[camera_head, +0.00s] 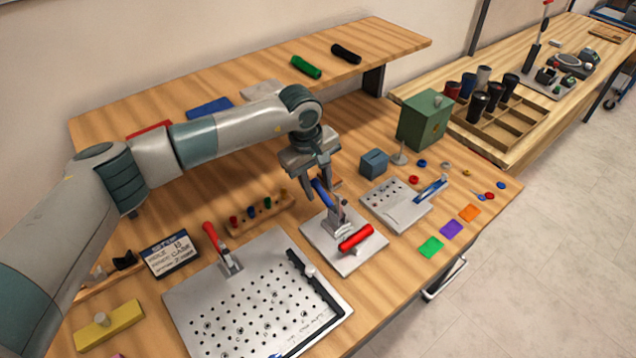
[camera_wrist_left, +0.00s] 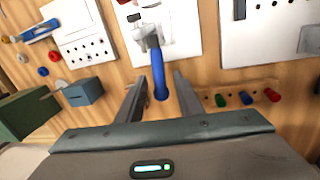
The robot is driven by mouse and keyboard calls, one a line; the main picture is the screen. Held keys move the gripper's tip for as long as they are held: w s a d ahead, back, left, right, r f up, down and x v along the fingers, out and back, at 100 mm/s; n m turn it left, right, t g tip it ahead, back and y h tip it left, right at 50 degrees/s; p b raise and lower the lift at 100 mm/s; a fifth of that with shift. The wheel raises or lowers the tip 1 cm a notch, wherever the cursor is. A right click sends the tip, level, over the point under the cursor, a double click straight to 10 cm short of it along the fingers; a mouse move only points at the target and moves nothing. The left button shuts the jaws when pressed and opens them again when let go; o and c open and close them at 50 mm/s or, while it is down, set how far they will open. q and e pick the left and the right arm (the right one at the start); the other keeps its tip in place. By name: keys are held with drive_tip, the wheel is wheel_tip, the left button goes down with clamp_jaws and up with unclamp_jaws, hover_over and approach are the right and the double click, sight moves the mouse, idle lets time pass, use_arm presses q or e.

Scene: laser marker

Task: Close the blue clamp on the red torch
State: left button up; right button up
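The red torch (camera_head: 356,237) lies on a light metal plate (camera_head: 362,256) at the middle of the table. The blue clamp handle (camera_head: 321,193) rises at a tilt from the metal clamp (camera_head: 338,217) behind the torch, so the clamp looks open. My left gripper (camera_head: 324,190) is over the handle, pointing down. In the left wrist view the blue handle (camera_wrist_left: 158,73) lies between my open fingers, with a gap visible on each side. Only a sliver of the torch (camera_wrist_left: 122,2) shows at that view's top edge. My right gripper is not in view.
A perforated plate with a red-handled clamp (camera_head: 214,237) is at the left front. A smaller plate with a blue-handled tool (camera_head: 430,188) is to the right. A blue box (camera_head: 374,163), a green box (camera_head: 425,119) and a peg rack (camera_head: 262,213) stand nearby.

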use_arm(q)
drive_tip(key=c, duration=0.7)
clamp_jaws()
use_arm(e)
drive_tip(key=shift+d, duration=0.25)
